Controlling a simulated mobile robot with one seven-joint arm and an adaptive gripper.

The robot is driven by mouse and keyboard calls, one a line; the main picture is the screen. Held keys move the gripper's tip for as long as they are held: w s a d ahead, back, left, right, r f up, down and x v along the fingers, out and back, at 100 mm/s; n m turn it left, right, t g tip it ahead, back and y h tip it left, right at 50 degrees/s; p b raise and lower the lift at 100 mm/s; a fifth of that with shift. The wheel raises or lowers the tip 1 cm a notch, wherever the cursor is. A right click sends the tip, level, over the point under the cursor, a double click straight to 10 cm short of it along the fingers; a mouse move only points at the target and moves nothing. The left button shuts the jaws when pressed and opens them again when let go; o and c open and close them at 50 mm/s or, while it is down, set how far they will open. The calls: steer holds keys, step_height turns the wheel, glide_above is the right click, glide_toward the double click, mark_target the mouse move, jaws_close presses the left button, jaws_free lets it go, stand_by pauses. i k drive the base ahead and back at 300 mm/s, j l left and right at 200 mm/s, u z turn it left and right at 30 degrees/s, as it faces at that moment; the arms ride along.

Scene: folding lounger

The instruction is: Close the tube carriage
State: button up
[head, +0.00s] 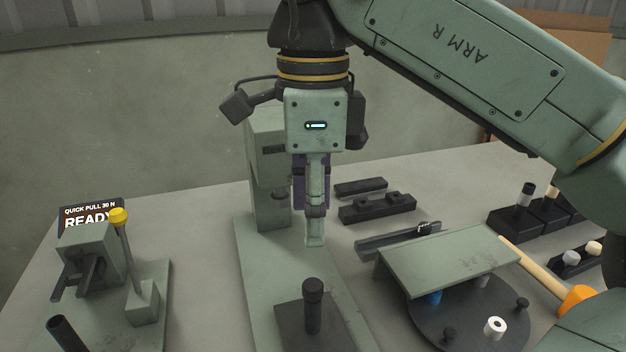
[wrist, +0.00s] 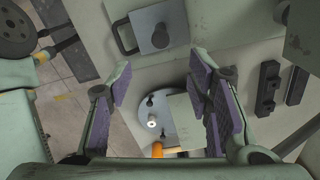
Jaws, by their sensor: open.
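No part is labelled as the tube carriage. A dark sliding-looking plate (head: 287,318) with an upright knobbed post (head: 312,308) sits on the green base (head: 258,300) of a press-like stand; I cannot tell if this is the carriage. In the wrist view a grey plate (wrist: 178,20) with a round knob (wrist: 160,38) and a side handle (wrist: 120,36) lies beyond the fingers. My gripper (head: 315,238) points down over the green base, behind the post in the head view. In the wrist view its purple-padded fingers (wrist: 160,85) are apart with nothing gripped between them.
A pull tester (head: 88,250) with a yellow-knobbed lever (head: 119,218) and a READY display (head: 88,215) stands at left. At right are a dark round turntable (head: 455,330) under a green cover (head: 450,255), and an orange-headed mallet (head: 577,300). Dark bars (head: 378,208) lie behind.

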mark_target(303, 326)
steer(key=k+l, duration=0.25)
steer(key=k, duration=0.25)
steer(key=k+l, duration=0.2)
steer(key=k, duration=0.25)
steer(key=k+l, duration=0.25)
steer(key=k, duration=0.25)
